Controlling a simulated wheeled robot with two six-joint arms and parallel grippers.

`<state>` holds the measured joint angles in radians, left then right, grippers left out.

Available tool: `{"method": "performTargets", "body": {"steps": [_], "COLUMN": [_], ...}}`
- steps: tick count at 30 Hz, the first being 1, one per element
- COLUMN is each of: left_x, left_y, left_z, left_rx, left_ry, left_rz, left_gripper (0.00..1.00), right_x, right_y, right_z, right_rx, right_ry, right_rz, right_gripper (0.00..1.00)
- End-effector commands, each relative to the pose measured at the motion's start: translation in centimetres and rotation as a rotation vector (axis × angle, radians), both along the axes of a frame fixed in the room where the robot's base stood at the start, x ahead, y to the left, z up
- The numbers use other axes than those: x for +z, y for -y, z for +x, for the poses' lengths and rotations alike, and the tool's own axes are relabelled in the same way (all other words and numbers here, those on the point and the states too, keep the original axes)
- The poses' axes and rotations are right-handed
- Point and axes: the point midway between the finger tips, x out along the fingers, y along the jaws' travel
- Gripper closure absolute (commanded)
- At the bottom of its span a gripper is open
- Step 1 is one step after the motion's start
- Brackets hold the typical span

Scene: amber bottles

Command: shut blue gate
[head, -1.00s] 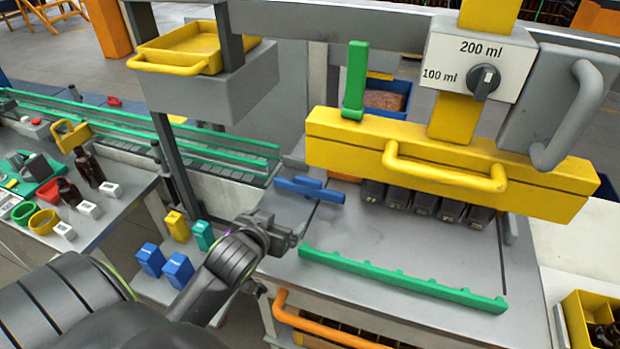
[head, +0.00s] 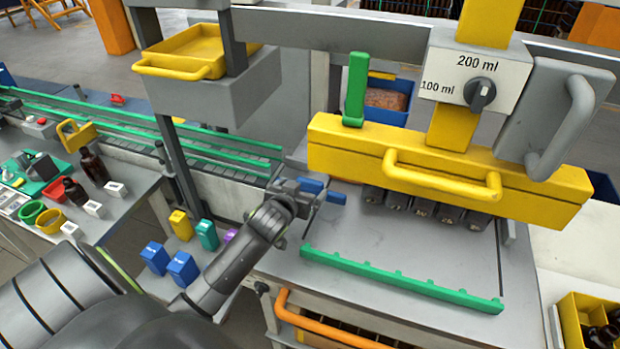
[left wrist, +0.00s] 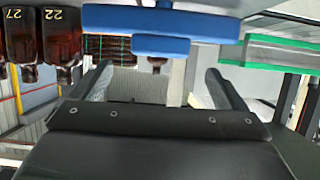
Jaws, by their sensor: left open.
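The blue gate (head: 336,198) is a short blue bar with a raised block, at the left side of the grey machine deck, left of the dark nozzles. My left gripper (head: 307,194) is at its near left end and hides part of it. In the left wrist view, the blue gate (left wrist: 190,22) spans the top, beyond the open fingers of the left gripper (left wrist: 158,82). The fingers are empty. Whether they touch the gate cannot be told. My right gripper is not in view.
A yellow bar with a handle (head: 440,172) hangs over the deck (head: 400,240). A green toothed rail (head: 400,280) lies along the deck's front. A green conveyor (head: 230,145) runs at the left. Amber bottles (left wrist: 62,45) show at the wrist view's upper left.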

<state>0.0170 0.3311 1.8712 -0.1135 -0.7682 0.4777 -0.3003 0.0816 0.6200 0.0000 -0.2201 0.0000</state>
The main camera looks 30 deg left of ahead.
Motion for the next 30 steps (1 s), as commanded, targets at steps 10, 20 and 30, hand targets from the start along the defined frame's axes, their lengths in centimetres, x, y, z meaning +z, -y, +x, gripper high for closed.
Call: {"method": "performTargets", "body": {"steps": [10, 20, 30], "left_x": [-1.6, -2.6, -2.7], "left_y": [-1.0, -1.5, -1.5], "left_z": [4.1, 6.2, 6.4], "left_rx": [0.001, 0.000, 0.000], "left_ry": [-0.002, -0.001, 0.000], "left_rz": [0.000, 0.000, 0.000], "left_gripper": [0.05, 0.05, 0.05], "right_x": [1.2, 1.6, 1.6], "right_y": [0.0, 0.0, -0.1], "right_z": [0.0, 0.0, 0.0], "right_rx": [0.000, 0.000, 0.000], "right_ry": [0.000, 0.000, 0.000], "right_rz": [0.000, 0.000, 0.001], "right_gripper": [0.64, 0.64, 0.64]}}
